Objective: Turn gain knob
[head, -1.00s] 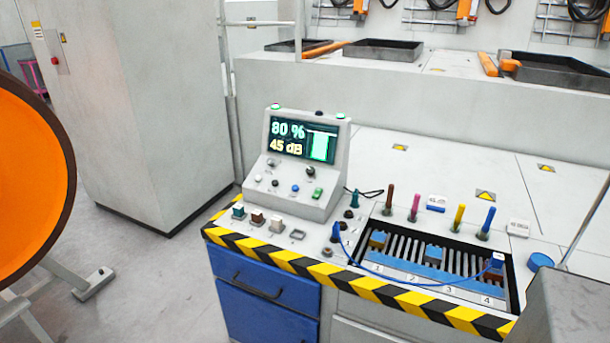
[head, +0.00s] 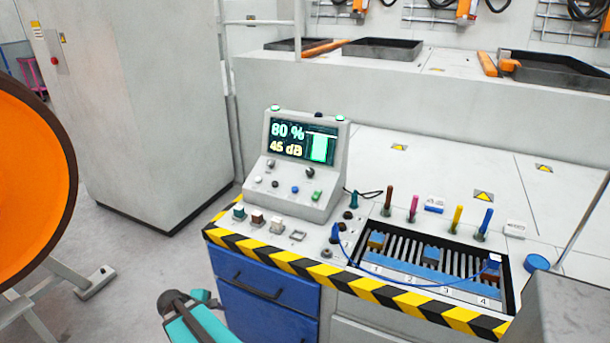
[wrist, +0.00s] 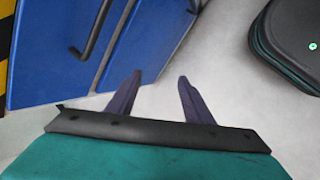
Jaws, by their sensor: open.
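The grey control console (head: 293,190) stands on the bench in the middle of the head view. Its screen (head: 302,140) reads 80 % and 45 dB beside a green bar. Two dark knobs, one at left (head: 270,163) and one at right (head: 311,172), sit below the screen. I cannot read which is the gain knob. Smaller controls, including a blue one (head: 294,189) and a green one (head: 317,195), lie lower. My gripper (wrist: 160,78) is open and empty in the wrist view, over the floor beside the blue drawers. My teal arm shows low in the head view, well below the console.
Blue drawers (head: 262,313) with a handle are under the bench; they also show in the wrist view (wrist: 120,45). A striped edge (head: 300,268) borders the bench top. Right of the console are coloured pens and a slotted tray (head: 510,285). An orange wheel (head: 35,190) stands at left.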

